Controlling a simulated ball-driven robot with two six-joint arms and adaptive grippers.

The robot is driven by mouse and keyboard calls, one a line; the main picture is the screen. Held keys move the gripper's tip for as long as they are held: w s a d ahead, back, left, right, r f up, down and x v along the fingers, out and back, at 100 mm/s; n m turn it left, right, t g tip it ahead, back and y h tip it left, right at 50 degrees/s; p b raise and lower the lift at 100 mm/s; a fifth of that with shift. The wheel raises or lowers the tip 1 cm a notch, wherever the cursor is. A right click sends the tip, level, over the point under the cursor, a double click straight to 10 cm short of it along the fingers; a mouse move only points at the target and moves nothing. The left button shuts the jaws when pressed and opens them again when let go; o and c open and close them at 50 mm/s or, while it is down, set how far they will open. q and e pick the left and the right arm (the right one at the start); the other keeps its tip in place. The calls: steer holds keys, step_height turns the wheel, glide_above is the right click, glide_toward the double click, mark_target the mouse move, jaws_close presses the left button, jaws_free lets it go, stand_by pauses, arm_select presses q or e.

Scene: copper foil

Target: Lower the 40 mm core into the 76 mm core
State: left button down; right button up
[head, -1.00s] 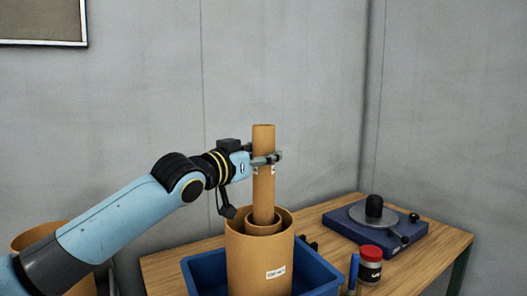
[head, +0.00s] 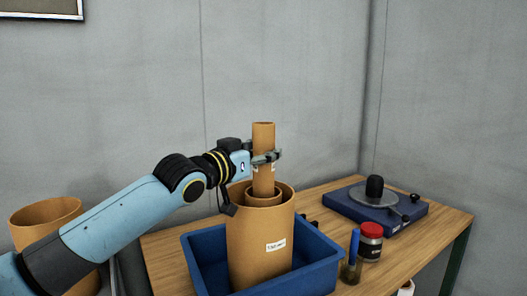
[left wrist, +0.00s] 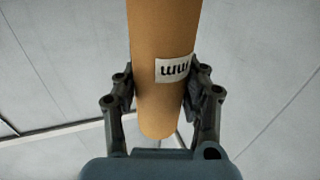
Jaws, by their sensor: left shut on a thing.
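The 40 mm core (head: 263,136) is a slim brown cardboard tube, held upright by my left gripper (head: 266,157). In the left wrist view the fingers (left wrist: 163,95) close on both sides of the slim core (left wrist: 165,50), beside its white label. Its lower end is hidden inside the 76 mm core (head: 264,201), a wider tube whose rim shows inside a still larger outer tube (head: 258,240). How deep the slim core reaches cannot be seen. My right gripper is in neither view.
The outer tube stands in a blue bin (head: 205,250) on a wooden table (head: 325,192). Another large tube (head: 48,213) stands at far left.

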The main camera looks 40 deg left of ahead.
arm_select(q)
steer(key=c, duration=0.6)
jaws_free()
steer(key=shift+c, duration=0.2)
steer(key=shift+s, duration=0.15)
steer(key=s, duration=1.1)
steer(key=shift+s+a, duration=0.35)
